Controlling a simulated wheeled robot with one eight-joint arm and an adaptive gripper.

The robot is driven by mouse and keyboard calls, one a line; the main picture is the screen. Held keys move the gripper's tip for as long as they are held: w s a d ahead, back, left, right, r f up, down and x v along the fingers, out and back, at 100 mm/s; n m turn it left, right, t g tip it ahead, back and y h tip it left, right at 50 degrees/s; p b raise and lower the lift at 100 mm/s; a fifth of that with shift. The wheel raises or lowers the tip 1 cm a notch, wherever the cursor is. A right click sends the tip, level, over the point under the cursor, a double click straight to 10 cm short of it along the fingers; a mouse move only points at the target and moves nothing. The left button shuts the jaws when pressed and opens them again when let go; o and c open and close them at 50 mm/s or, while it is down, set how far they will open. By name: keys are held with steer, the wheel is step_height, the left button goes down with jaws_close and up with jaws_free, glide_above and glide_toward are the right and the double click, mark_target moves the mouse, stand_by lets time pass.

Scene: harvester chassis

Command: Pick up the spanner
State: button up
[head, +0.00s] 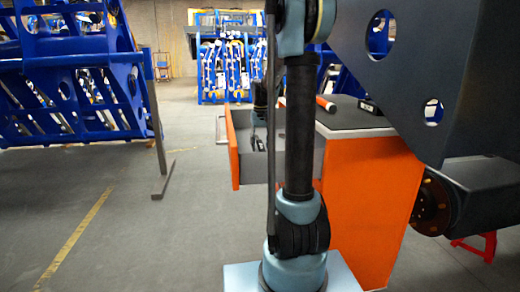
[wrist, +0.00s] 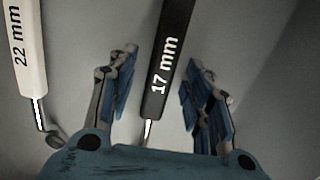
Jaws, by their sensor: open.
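Two tools with size labels lie on a grey surface in the wrist view. A black-handled spanner (wrist: 167,65) marked "17 mm" runs between my gripper's fingers, with a short bright metal shank at its lower end. A white-handled tool (wrist: 26,62) marked "22 mm" lies to the left, outside the fingers, its metal end at the lower left. My gripper (wrist: 162,72) is open, with one finger on each side of the black handle and a visible gap on both sides. The head view shows no spanner clearly; my arm covers part of the drawer.
An orange cabinet (head: 372,200) stands right of centre with its grey drawer (head: 235,150) pulled open. A red-and-white item (head: 326,104) and a dark item (head: 369,107) lie on its top. A dark chassis panel (head: 420,60) hangs at right.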

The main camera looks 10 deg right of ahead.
steer(key=shift+f, duration=0.25)
jaws_close()
step_height(320, 180, up, 10)
stand_by(0.7)
steer(key=c, duration=0.9)
jaws_free()
jaws_close()
